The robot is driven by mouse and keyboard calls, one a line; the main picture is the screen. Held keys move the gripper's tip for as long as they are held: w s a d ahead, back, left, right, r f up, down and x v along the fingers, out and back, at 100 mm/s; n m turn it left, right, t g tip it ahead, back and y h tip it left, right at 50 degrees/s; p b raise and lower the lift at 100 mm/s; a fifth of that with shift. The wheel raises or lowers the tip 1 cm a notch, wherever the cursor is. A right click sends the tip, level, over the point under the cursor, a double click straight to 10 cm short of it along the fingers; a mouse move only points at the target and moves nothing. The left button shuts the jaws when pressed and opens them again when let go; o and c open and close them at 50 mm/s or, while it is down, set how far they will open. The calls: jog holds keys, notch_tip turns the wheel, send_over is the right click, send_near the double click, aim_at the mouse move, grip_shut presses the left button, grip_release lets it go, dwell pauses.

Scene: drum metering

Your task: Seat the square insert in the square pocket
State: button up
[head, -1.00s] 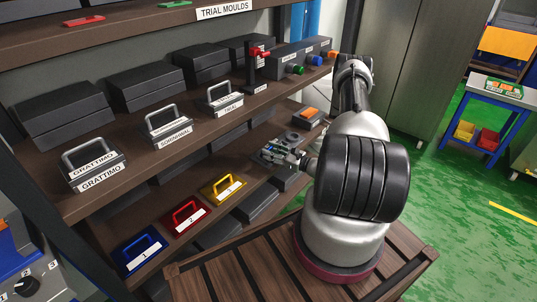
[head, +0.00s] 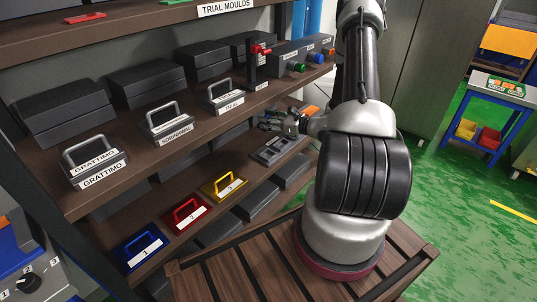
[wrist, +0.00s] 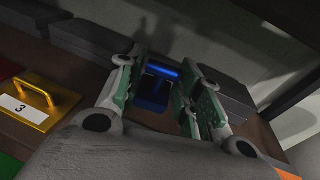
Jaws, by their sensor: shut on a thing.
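My gripper (head: 272,121) shows in the head view above the far end of the lower shelf, fingers pointing left. In the wrist view my gripper (wrist: 163,98) has its green-padded fingers either side of a dark blue piece (wrist: 153,93) with a bright blue bar across its top. It is shut on this piece, which I take for the square insert; its outline is partly hidden by the fingers. I cannot tell which recess is the square pocket.
Blue (head: 138,249), red (head: 186,213) and yellow (head: 223,187) handled plates lie along the lower shelf. Handled weights, dark boxes and a red-topped stand (head: 257,66) occupy the shelf above. An orange item (head: 310,110) is close behind the gripper.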

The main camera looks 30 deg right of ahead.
jog(key=shift+w+a+r+h, duration=0.3)
jog(key=shift+w+r+h, duration=0.05)
jog(key=shift+h, duration=0.05)
jog(key=f, duration=0.3)
jog(key=s+f+m+g+h, duration=0.1)
jog(key=f, duration=0.2)
jog(key=d+f+m+h, duration=0.1)
jog(key=f, duration=0.2)
jog(key=shift+s+f, duration=0.15)
jog(key=shift+f, duration=2.4)
jog(key=shift+f, duration=0.15)
jog(key=o, duration=1.3)
jog(key=shift+c, duration=0.2)
